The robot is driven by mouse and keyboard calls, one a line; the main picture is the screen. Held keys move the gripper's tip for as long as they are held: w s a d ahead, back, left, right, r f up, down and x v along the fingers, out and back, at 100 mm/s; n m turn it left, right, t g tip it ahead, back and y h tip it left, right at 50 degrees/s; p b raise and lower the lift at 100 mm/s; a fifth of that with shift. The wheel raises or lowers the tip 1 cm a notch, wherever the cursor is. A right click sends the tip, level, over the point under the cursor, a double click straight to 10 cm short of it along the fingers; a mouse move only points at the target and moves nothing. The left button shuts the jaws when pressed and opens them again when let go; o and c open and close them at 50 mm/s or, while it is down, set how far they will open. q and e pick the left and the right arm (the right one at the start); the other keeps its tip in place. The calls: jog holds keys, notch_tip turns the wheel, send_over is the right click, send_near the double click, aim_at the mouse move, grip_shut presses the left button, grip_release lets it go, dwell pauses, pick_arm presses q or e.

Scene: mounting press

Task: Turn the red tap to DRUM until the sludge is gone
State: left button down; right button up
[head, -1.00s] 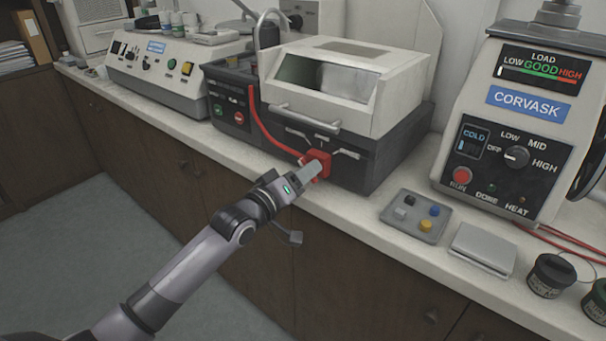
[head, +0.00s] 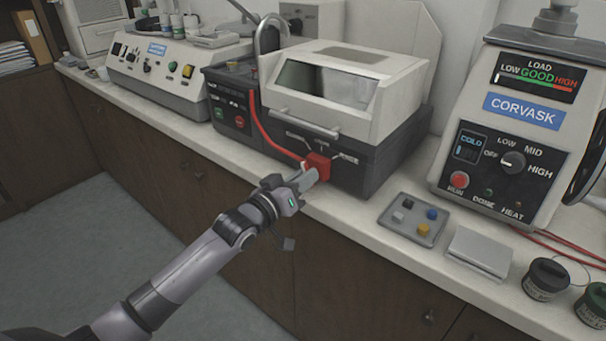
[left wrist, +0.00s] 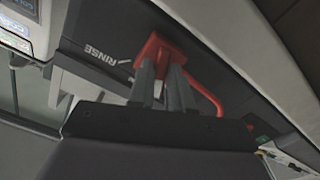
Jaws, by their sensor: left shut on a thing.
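The red tap (head: 318,163) sits on the front of a dark-based machine with a white hood (head: 345,80). My left gripper (head: 308,178) reaches up to it from the left and is shut on it. In the left wrist view, both fingers (left wrist: 163,85) lie against the red tap (left wrist: 158,48), beside a RINSE label (left wrist: 103,53) with a white line. The other labels round the tap are too small to read in the head view. My right gripper does not show.
A red hose (head: 266,128) runs down the machine's front to the tap. The counter's front edge lies just under my gripper.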

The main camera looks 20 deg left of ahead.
pick_arm(q)
jog(key=m+p, duration=0.1)
jog(key=m, duration=0.3)
jog(key=shift+m, duration=0.4)
dwell(0.4)
jog(key=c, duration=1)
grip_release()
jog(key=shift+c, duration=0.2)
jog(key=v, duration=0.7)
jog(key=shift+s, duration=0.1)
